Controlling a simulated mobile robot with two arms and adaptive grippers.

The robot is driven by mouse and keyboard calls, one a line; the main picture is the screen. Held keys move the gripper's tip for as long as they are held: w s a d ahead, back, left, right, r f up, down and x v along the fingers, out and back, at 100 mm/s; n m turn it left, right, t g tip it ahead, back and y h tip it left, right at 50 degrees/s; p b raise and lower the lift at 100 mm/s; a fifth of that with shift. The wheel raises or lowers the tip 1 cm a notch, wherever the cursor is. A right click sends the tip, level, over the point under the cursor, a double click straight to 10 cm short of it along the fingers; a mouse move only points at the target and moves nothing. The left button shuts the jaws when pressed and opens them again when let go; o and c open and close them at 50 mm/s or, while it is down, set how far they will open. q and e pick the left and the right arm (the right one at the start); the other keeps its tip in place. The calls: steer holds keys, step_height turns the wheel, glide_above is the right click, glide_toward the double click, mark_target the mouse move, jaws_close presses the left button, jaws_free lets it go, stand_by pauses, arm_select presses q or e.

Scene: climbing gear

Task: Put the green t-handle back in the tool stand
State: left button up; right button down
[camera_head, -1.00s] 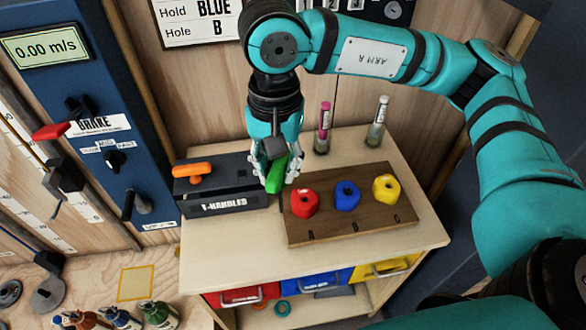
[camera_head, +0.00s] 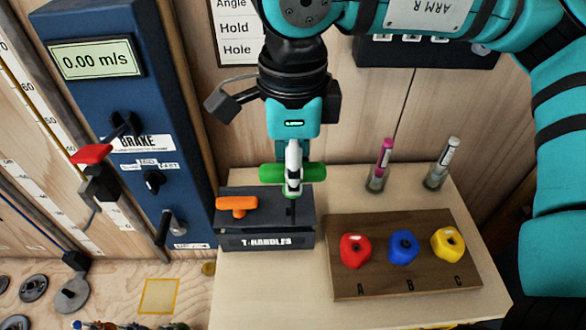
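The green t-handle (camera_head: 270,173) is held crosswise in my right gripper (camera_head: 292,180), which is shut on its bar. Its dark shaft points down over the right part of the tool stand (camera_head: 265,239), a dark box labelled T-HANDLES. The shaft's lower end is at a dark slot or hole in the stand's top; I cannot tell whether it is inside. An orange t-handle (camera_head: 237,205) sits in the left part of the stand. My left gripper is not in view.
A wooden board (camera_head: 370,285) with red, blue and yellow holds lies right of the stand. Two marker pens (camera_head: 384,160) stand in cups behind it. A blue brake panel (camera_head: 115,90) with levers rises at the left. The wooden bench top is clear in front of the stand.

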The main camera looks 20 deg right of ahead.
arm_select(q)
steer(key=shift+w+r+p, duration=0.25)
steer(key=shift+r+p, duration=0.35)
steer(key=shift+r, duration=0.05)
arm_select(e)
steer(key=w+d+f, duration=0.3)
steer(key=w+f, duration=0.1)
steer(key=w, duration=0.6)
steer(key=shift+f, duration=0.2)
